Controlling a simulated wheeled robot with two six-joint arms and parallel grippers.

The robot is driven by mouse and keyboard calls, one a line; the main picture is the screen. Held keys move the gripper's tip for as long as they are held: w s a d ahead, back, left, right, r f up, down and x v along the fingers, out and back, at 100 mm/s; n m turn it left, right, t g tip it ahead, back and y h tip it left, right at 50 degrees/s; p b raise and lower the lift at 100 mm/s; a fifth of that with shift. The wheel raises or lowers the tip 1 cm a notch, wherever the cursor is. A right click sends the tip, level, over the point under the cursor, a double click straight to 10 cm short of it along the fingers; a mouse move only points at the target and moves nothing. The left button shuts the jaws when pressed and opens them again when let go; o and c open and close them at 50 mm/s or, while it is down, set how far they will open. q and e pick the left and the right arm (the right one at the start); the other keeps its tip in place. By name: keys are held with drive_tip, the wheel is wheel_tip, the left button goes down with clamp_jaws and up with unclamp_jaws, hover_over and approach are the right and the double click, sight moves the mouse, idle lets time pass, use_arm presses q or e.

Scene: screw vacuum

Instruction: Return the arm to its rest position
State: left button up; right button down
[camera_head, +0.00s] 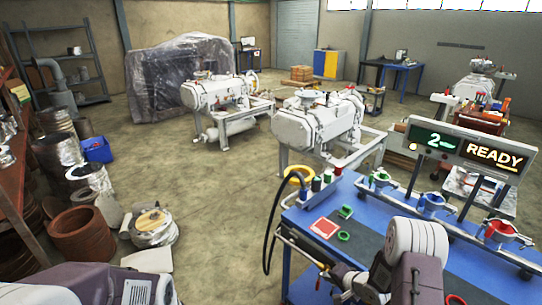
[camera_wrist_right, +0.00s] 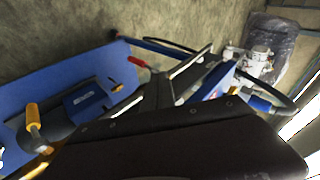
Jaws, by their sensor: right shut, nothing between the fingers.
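My right arm comes in at the bottom right of the head view, with a white round joint and dark purple-grey links over the blue workbench (camera_head: 300,222). My right gripper (camera_head: 343,276) is at the bench's near left side, partly hidden by its own wrist. Its dark body fills the lower part of the right wrist view, with the jaws (camera_wrist_right: 172,88) shut and empty. Only a link of my left arm shows at the bottom left of the head view; the left gripper is out of sight.
White pumps (camera_head: 318,125) stand behind. The floor in the middle is clear.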

drive_tip(key=w+a+r+n+t, duration=0.1)
drive_tip(key=a+r, duration=0.1)
drive_tip(key=r, duration=0.5)
drive_tip(key=w+a+r, duration=0.2)
drive_tip(key=a+r, duration=0.1)
drive_tip(key=r, duration=0.3)
drive_tip(key=s+a+r+n+h, duration=0.1)
drive_tip(key=s+r+n+h, duration=0.15)
drive_tip(key=s+r, duration=0.3)
drive_tip(key=s+f+n+g, duration=0.2)
drive_tip(key=s+g, duration=0.2)
drive_tip(key=s, duration=0.6)
drive_tip(key=s+f+n+g, duration=0.3)
drive_tip(key=s+g, duration=0.1)
drive_tip(key=s, duration=0.7)
drive_tip(key=shift+f+h, duration=0.15)
drive_tip(key=shift+h, duration=0.3)
